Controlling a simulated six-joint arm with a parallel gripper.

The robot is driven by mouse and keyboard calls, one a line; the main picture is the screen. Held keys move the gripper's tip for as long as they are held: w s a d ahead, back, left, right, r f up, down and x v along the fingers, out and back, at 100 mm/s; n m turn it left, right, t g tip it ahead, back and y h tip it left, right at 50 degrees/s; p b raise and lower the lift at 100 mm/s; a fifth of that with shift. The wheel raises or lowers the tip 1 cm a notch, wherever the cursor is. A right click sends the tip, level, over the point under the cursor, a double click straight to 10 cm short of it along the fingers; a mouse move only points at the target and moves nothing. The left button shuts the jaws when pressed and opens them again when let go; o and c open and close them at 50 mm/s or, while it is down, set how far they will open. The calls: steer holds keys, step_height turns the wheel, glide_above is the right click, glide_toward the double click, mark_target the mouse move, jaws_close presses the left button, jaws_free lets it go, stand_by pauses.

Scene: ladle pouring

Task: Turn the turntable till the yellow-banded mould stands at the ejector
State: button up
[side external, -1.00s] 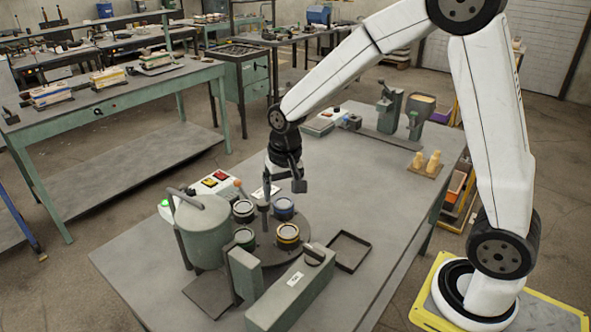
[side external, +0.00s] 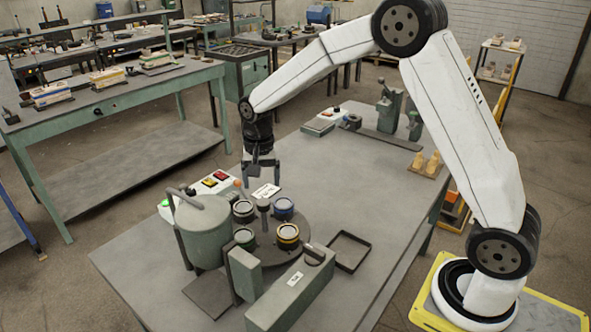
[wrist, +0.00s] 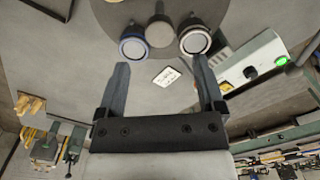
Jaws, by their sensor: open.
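The dark round turntable (side external: 268,252) carries several round moulds around a central post with a knob (side external: 263,206). The yellow-banded mould (side external: 288,237) is at its front right, close to a long grey housing (side external: 290,291) with a label and a lever; whether this is the ejector I cannot tell. The blue-banded mould (side external: 284,209) is at the back right, the green one (side external: 245,239) front left, a pale-rimmed one (side external: 243,212) back left. My gripper (side external: 261,179) is open and empty, above the table behind the turntable. The wrist view shows the blue-banded mould (wrist: 132,48) and knob (wrist: 159,33).
An empty black square tray (side external: 350,251) lies to the right. The table's middle is clear.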

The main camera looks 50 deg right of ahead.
mark_target(263, 202)
steer(key=shift+f, duration=3.3)
jaws_close()
